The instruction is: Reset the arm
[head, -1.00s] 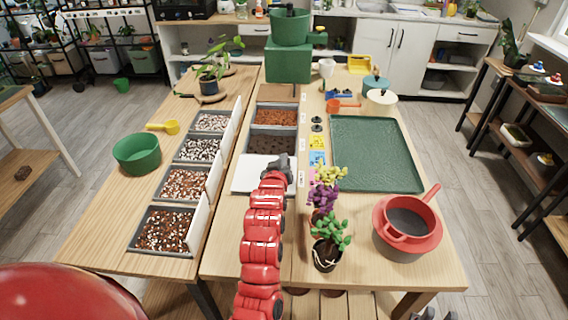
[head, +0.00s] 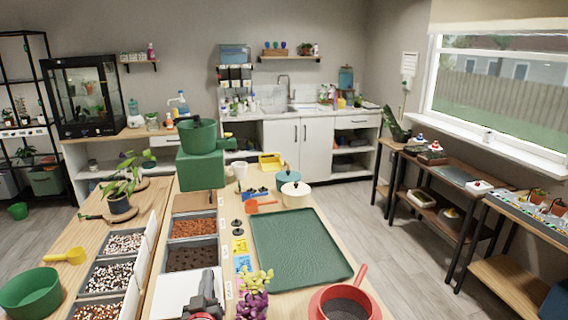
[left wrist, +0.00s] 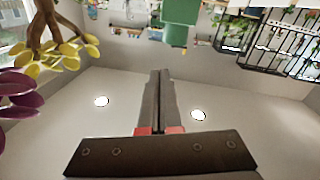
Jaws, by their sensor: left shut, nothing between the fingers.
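My left gripper (head: 207,290) shows at the bottom of the head view, over the white board (head: 178,292) on the table. In the left wrist view its two dark fingers (left wrist: 160,100) are closed together with nothing between them. The purple and yellow plant (head: 253,292) stands just right of the gripper; its leaves also show at the left edge of the left wrist view (left wrist: 75,50). My right gripper is in neither view.
A green tray (head: 300,248) lies right of the plant, with a red pot (head: 345,303) in front of it. Soil bins (head: 192,255) lie beyond the white board. A green bowl (head: 30,293) and a yellow scoop (head: 65,256) are at the left. Wall shelves and a window stand beyond.

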